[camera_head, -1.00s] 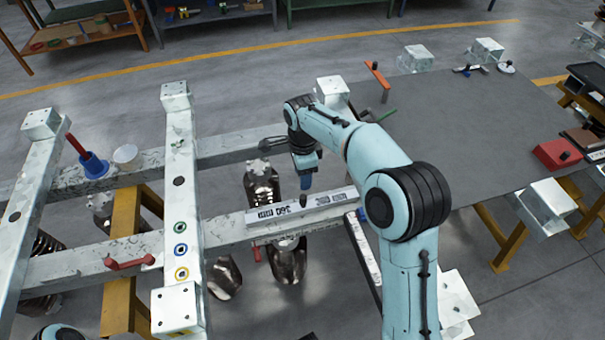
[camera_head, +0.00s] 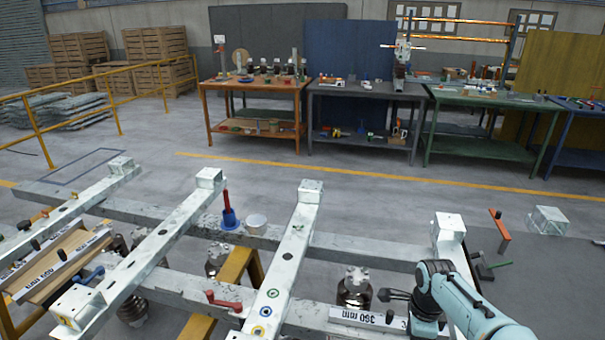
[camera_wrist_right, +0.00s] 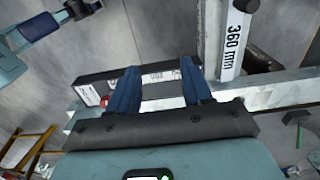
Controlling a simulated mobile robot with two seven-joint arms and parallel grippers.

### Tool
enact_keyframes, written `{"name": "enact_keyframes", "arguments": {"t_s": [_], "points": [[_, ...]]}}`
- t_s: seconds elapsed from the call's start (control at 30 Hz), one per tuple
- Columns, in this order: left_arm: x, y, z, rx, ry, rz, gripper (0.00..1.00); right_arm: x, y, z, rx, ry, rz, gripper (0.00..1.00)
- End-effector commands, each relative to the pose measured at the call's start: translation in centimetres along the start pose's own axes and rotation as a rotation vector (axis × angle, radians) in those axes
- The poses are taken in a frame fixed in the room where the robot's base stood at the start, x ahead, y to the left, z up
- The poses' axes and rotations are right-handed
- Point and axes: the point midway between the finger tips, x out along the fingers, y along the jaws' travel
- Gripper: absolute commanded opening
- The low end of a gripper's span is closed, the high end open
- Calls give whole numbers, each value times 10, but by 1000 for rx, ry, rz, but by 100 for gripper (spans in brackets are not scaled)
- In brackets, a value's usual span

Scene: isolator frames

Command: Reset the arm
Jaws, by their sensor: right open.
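My right arm (camera_head: 465,305) enters the head view at the lower right and bends down over the white frame; its fingers are below the picture edge. In the right wrist view my right gripper (camera_wrist_right: 158,88) is open, with two blue fingers apart and nothing held between them. A dark bar and a pale strip pass beyond the fingers. A white bar marked 360 mm (camera_wrist_right: 232,40) stands to the right of the fingers. At the upper left of that view, a blue and teal part (camera_wrist_right: 38,26) looks like my left gripper; its opening does not show. No left arm shows in the head view.
The white frame (camera_head: 180,229) has several beams and metal insulators below. A blue cone with a red handle (camera_head: 229,217) and a white cup (camera_head: 257,224) stand on it. Workbenches (camera_head: 365,92) stand behind; open floor lies between.

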Motion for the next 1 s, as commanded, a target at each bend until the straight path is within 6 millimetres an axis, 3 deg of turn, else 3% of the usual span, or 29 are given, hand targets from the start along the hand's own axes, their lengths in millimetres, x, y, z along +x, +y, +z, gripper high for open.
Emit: {"name": "enact_keyframes", "arguments": {"t_s": [0.03, 0.17, 0.27, 0.37, 0.5, 0.6, 0.73, 0.83, 1.0], "points": [[-3, 1, 0, 0, 0, 0, 43, 27, 4, 4, -69, -7, 23, 50], [-10, 4, -1, 1, 4, 1, 43, 100, 21, 17, -307, -56, 44, 50], [-15, 6, -2, 3, 7, 2, 43, 159, 48, 25, -494, -107, 57, 50], [-21, 9, -4, 4, 10, 4, 43, 217, 91, 33, -691, -170, 60, 50], [-31, 13, -5, 5, 13, 5, 43, 281, 175, 42, -973, -267, 35, 50], [-38, 16, -6, 6, 16, 6, 43, 303, 237, 49, -1151, -319, -2, 50], [-44, 19, -8, 7, 20, 7, 43, 308, 295, 55, -1320, -353, -47, 50], [-46, 20, -9, 8, 21, 7, 43, 306, 320, 57, -1397, -360, -70, 50], [-47, 20, -9, 8, 21, 7, 43, 305, 331, 58, -1443, -360, -86, 50]]}}
